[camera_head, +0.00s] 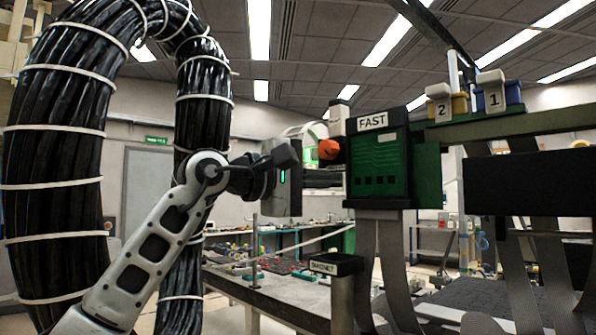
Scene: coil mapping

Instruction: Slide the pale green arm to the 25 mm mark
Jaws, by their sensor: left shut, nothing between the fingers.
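My left gripper (286,154) is in the middle of the picture, at the end of my grey arm coming from the lower left. Its dark fingers are shut and hold nothing. They point right, toward an orange knob (328,149) on the left side of a green box labelled FAST (378,160); a small gap shows between them. A dull green horizontal bar (520,124) runs right from the box; I cannot tell if it is the pale green arm. No scale or 25 mm mark is readable. My right gripper is not in view.
Blocks marked 2 (439,105) and 1 (494,95) sit on the bar. A dark labelled holder (336,264) stands below the box on a grey bench (275,297). Thick black cable bundles (55,160) fill the left. Grey straps hang under the box.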

